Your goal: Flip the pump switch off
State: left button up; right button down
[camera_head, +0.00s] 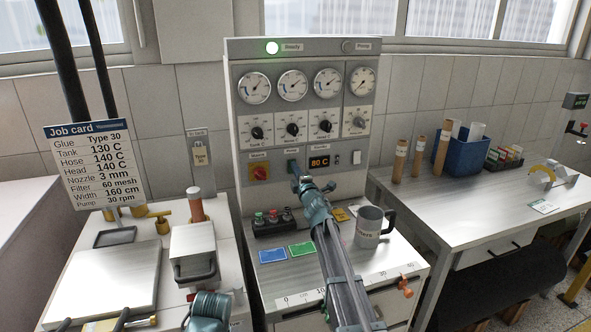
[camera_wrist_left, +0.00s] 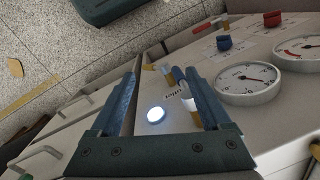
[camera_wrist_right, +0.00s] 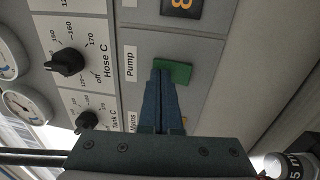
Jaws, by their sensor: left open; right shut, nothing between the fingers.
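The pump switch is a green rocker (camera_wrist_right: 178,70) beside the label "Pump" on the grey panel in the right wrist view. My right gripper (camera_wrist_right: 161,74) is shut and empty, its fingertips right at the switch and covering part of it. I cannot tell whether they touch it. In the head view the right gripper (camera_head: 295,168) reaches up to the panel below the "Pump" label, and its fingers hide the switch. My left gripper (camera_wrist_left: 168,82) is open, with nothing held; the left arm shows at the bottom of the head view.
The control cabinet (camera_head: 235,75) carries gauges, dials, a red mains knob (camera_head: 259,171) and an orange "80 C" display (camera_head: 319,162). A mug (camera_head: 368,229) stands right of my right arm.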

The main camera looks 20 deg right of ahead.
pick_arm(q)
jog(key=shift+s+d+r+p, duration=0.25)
jog(key=shift+d+r+p, duration=0.25)
jog(key=shift+r+p, duration=0.35)
pick_arm(e)
jog(key=s+r, duration=0.1)
jog(key=s, duration=1.2)
jog(key=shift+s+d+r, duration=0.25)
jog(key=shift+s+r, duration=0.05)
jog(key=shift+r, duration=0.05)
